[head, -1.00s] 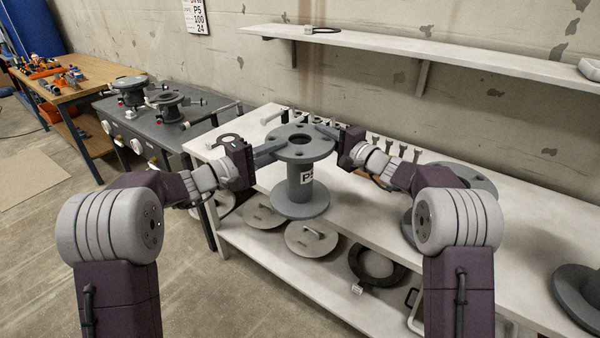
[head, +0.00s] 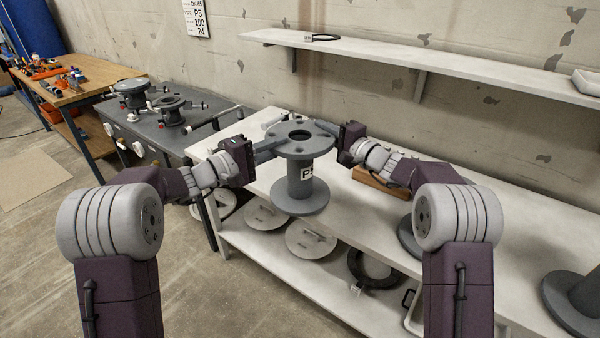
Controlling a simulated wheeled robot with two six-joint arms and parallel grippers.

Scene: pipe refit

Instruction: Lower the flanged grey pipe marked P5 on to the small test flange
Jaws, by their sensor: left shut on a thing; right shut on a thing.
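The flanged grey pipe marked P5 (head: 300,182) hangs upright in front of me, between my two arms, with a round flange at each end. Two dark flanged fittings, one left (head: 131,90) and one right (head: 171,106), stand on the dark test bench. I cannot tell which is the small test flange.
The dark test bench (head: 185,140) is at the left, against the white bench (head: 430,232). Flat discs (head: 312,240) and a black ring (head: 370,268) lie on its lower shelf. A grey flanged part (head: 578,305) is at right. Floor at left is open.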

